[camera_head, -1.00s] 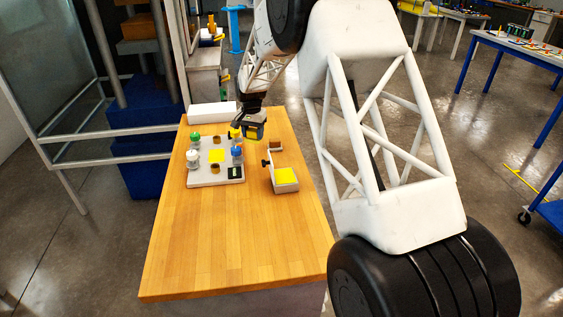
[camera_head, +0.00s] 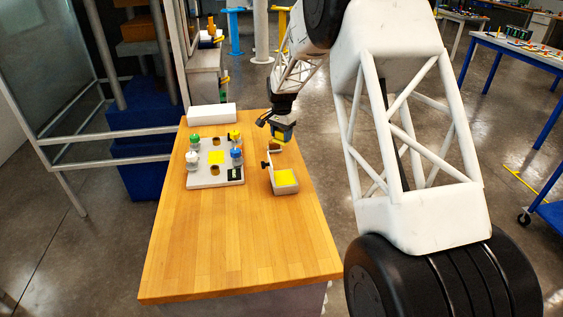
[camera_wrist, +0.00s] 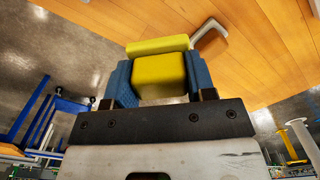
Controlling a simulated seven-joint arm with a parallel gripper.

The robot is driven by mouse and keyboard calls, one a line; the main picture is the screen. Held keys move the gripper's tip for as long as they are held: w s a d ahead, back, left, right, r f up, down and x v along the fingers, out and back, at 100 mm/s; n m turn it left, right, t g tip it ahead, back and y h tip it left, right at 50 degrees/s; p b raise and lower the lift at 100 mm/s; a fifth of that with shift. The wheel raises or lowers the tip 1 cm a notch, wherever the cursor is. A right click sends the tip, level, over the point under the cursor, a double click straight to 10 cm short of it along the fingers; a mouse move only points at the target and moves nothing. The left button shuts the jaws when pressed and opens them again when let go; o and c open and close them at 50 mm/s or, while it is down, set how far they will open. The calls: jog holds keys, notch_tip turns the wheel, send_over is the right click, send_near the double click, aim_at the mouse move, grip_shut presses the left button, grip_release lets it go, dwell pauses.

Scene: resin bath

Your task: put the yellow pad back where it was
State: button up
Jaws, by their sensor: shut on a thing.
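My gripper (camera_head: 283,136) is shut on the yellow pad (camera_wrist: 158,77), above the far right part of the wooden table. In the wrist view the pad is a yellow block between the blue fingers (camera_wrist: 158,85), with a wider yellow slab beyond it. The head view shows only a little of the held pad under the gripper. A pale tray (camera_head: 283,189) with a flat yellow surface inside sits on the table, nearer the front than the gripper. A flat yellow square (camera_head: 216,157) lies on the pale board (camera_head: 213,181) to the left.
The board carries several small bottles, with green (camera_head: 195,138), white, yellow and blue (camera_head: 236,152) tops, and brown round pieces. A brown block (camera_head: 275,147) lies near the tray's far end. A white box (camera_head: 211,113) stands at the back. The front table (camera_head: 230,250) is clear.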

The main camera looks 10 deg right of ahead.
send_over(281, 163)
jog(key=shift+w+d+f, duration=0.1)
jog(key=shift+w+f, duration=0.05)
jog(key=shift+f, duration=2.9)
jog(key=shift+f, duration=1.9)
jog(key=shift+f, duration=0.15)
jog(key=o, duration=1)
jog(key=shift+r, duration=6.15)
